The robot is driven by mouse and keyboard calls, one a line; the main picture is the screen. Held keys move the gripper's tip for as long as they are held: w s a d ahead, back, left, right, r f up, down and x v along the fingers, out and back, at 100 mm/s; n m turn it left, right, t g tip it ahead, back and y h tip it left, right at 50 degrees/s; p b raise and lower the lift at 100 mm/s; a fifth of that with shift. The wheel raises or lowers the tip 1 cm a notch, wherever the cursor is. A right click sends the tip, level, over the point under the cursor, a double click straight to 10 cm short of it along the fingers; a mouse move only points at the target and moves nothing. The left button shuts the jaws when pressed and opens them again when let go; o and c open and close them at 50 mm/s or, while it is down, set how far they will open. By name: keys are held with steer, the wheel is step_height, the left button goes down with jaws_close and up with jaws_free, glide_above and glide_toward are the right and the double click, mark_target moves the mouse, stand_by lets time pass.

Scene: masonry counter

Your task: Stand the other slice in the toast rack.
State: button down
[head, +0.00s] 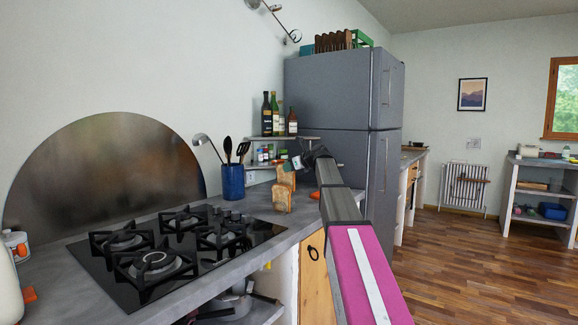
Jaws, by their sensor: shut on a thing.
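A slice of toast (286,177) is in my gripper (296,163), above the counter (262,216) near its far end. The jaws are shut on its upper part. Another slice (281,199) stands upright just below and in front of it, at the counter's right side. The two slices overlap in the picture, and I cannot tell whether they touch. The toast rack is too small or too hidden to make out, so I cannot tell whether the lower slice stands in it.
A black gas hob (175,250) fills the near counter. A blue utensil pot (233,181) stands left of the slices. Shelves with bottles (274,116) and jars (265,154) are behind. A grey fridge (330,95) rises beyond the counter's end. Wooden floor at right is clear.

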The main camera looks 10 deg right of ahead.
mark_target(289, 184)
steer(key=shift+f, duration=3.85)
steer(key=shift+f, duration=0.45)
steer(key=c, duration=1.1)
jaws_free()
steer(key=shift+o, duration=0.2)
steer(key=shift+d+r, duration=0.1)
steer(key=shift+r, duration=2.9)
steer(key=shift+s, duration=0.1)
